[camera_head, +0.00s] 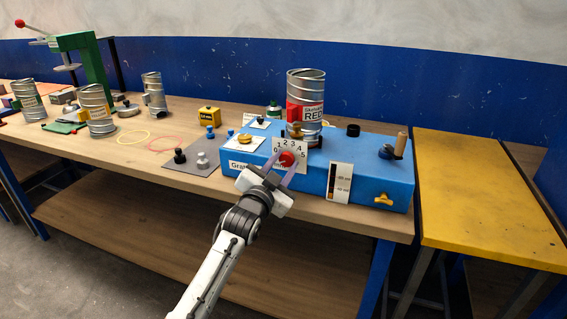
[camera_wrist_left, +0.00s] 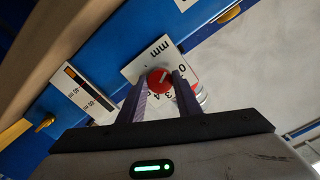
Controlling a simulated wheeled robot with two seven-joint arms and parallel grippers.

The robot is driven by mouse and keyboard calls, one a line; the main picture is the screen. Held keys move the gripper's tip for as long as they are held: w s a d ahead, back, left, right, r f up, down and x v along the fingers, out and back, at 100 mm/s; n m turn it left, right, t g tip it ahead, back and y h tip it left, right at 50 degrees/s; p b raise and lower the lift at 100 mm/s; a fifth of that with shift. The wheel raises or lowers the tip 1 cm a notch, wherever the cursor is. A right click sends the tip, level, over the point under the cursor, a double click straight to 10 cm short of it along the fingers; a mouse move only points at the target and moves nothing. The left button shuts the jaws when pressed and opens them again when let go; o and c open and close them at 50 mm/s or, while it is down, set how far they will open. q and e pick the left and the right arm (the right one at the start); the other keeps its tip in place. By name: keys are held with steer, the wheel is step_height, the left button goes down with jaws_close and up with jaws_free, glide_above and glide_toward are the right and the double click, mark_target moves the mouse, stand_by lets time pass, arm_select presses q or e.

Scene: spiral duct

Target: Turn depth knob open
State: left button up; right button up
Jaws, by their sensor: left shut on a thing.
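The red depth knob (camera_head: 287,159) sits on a white numbered dial plate (camera_head: 294,147) on the front of a blue machine box (camera_head: 370,160). My left gripper (camera_head: 285,166) reaches it from the front and is shut on the knob. In the left wrist view the red knob (camera_wrist_left: 159,80) lies between the two purple fingers, with a pale pointer line on its face. The dial plate (camera_wrist_left: 148,58) shows "mm" and numbers, partly hidden by the fingers. My right gripper is not in view.
A can with a red label (camera_head: 306,95) stands at the back of the box. A crank with a wooden handle (camera_head: 400,144) and a yellow knob (camera_head: 383,200) are on the box's right side. A yellow table (camera_head: 480,190) stands at right. More cans stand at left.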

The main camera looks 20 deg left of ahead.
arm_select(q)
steer(key=n, duration=1.3)
steer(key=shift+n, duration=0.4)
stand_by(0.3)
steer(key=o, duration=1.1)
steer(key=shift+c, duration=0.2)
steer(key=shift+s, duration=0.1)
